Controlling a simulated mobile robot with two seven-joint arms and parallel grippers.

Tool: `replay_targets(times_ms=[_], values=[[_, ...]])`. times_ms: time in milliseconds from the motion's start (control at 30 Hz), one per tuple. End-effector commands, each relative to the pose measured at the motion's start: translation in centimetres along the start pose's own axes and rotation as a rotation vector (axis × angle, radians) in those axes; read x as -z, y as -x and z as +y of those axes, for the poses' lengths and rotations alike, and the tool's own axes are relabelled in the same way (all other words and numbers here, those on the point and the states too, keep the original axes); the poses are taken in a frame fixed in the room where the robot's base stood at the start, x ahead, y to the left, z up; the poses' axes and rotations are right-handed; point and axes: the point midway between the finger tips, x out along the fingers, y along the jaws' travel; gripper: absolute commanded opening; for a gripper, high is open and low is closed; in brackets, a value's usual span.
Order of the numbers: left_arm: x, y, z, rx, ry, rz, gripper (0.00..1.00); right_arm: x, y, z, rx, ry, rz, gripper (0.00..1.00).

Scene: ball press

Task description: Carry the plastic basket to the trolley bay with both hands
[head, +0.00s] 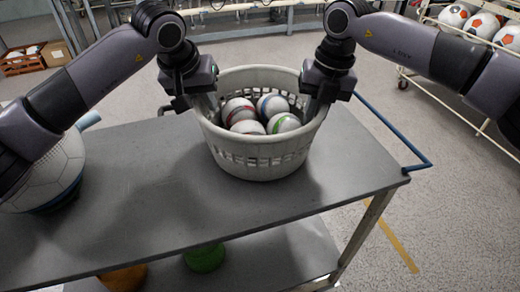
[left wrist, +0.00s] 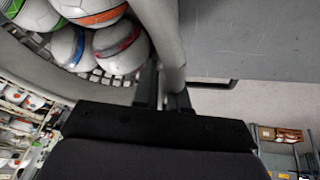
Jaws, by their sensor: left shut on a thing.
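The pale plastic basket (head: 258,157) stands upright over the grey table top (head: 140,200), with several white balls (head: 238,111) with coloured bands inside. It looks to rest on the top; a small gap would be hard to see. My left gripper (head: 207,106) is shut on the left side of the basket's rim. In the left wrist view, the rim (left wrist: 165,35) passes between its fingers. My right gripper (head: 314,104) is at the right side of the rim, a finger reaching inside. Its outer finger is hidden, so its grip is unclear. No marked trolley bay can be made out.
A large white ball (head: 58,175) sits at the table's left. A blue handle rail (head: 395,132) juts out at the right end. A lower shelf holds green (head: 204,257) and orange things. A ball rack (head: 470,45) stands far right. Open floor (head: 450,200) lies to the right.

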Motion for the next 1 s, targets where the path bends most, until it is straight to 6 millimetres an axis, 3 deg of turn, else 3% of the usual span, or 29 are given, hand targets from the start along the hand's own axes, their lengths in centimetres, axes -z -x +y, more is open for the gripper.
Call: replay_targets(times_ms=[133,200,233,633,1000], values=[[-0.3,-0.9,-0.3,0.003,0.002,0.002,0.00,-0.1,-1.0,-0.3,0.002,-0.003,-0.001,0.00],[-0.2,-0.6,-0.3,0.003,0.002,0.001,0.32,-0.1,-0.7,-0.2,0.003,-0.003,0.000,0.32],[-0.2,-0.6,-0.3,0.003,0.002,0.000,0.38,0.0,-0.7,-0.2,0.003,-0.002,0.000,0.38],[-0.2,0.2,-0.1,0.000,0.000,0.003,0.38,0.0,-0.7,-0.1,0.001,0.000,0.000,0.38],[-0.1,7.6,-0.2,0.001,0.001,0.005,0.38,0.0,-0.7,-0.1,0.000,0.000,0.000,0.38]])
